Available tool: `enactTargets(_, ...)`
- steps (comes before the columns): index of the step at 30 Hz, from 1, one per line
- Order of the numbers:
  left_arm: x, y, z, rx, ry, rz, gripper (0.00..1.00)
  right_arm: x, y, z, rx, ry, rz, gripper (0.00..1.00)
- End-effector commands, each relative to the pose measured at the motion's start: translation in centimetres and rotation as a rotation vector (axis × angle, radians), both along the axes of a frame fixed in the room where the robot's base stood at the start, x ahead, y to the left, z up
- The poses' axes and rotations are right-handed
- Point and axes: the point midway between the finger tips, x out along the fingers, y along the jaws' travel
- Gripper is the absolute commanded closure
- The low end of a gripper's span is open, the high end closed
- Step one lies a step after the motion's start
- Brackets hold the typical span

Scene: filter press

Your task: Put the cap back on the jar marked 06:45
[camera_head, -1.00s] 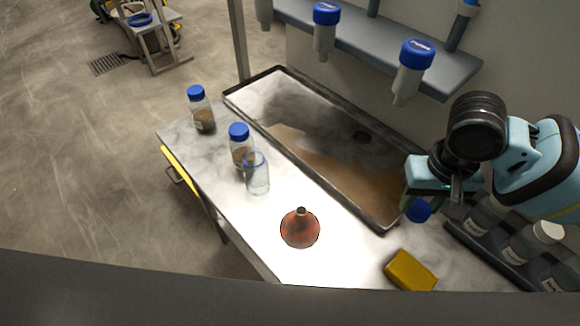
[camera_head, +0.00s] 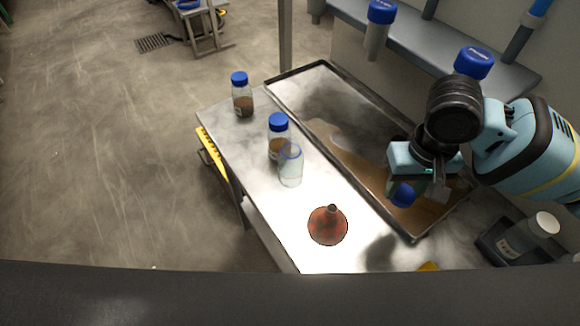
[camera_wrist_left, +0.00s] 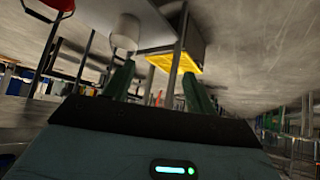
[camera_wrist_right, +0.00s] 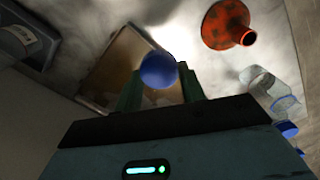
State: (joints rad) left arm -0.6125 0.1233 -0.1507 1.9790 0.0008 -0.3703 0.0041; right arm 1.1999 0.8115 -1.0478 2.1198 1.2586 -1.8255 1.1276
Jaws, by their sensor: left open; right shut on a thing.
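My right gripper (camera_head: 405,186) is shut on a blue cap (camera_head: 403,196), held in the air over the right end of the metal tray. In the right wrist view the cap (camera_wrist_right: 158,70) sits between the fingertips. An uncapped clear jar (camera_head: 290,168) stands upright on the table, left of the gripper and apart from it. I cannot read any time mark. My left gripper (camera_wrist_left: 158,85) shows in the left wrist view, open and empty, away from the tabletop.
An orange-brown funnel (camera_head: 327,228) stands on the table in front of the clear jar. The metal tray's rim (camera_head: 345,178) runs beside the jars. A dark rack (camera_head: 492,240) with a white-lidded container is at right.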

Motion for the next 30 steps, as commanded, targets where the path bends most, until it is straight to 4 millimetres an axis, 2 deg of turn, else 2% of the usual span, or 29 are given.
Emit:
enactTargets(5,0.5,0.1,1.0,0.011,0.041,0.002,0.44,1.6,1.9,0.5,0.008,-0.003,0.207,0.81)
enactTargets(18,0.5,1.0,4.8,0.063,0.226,0.004,0.44,6.4,9.1,2.5,0.011,-0.005,1.046,0.81)
enactTargets(30,-0.2,1.6,9.0,0.101,0.373,0.001,0.44,9.5,15.6,5.1,0.005,-0.005,1.795,0.81)
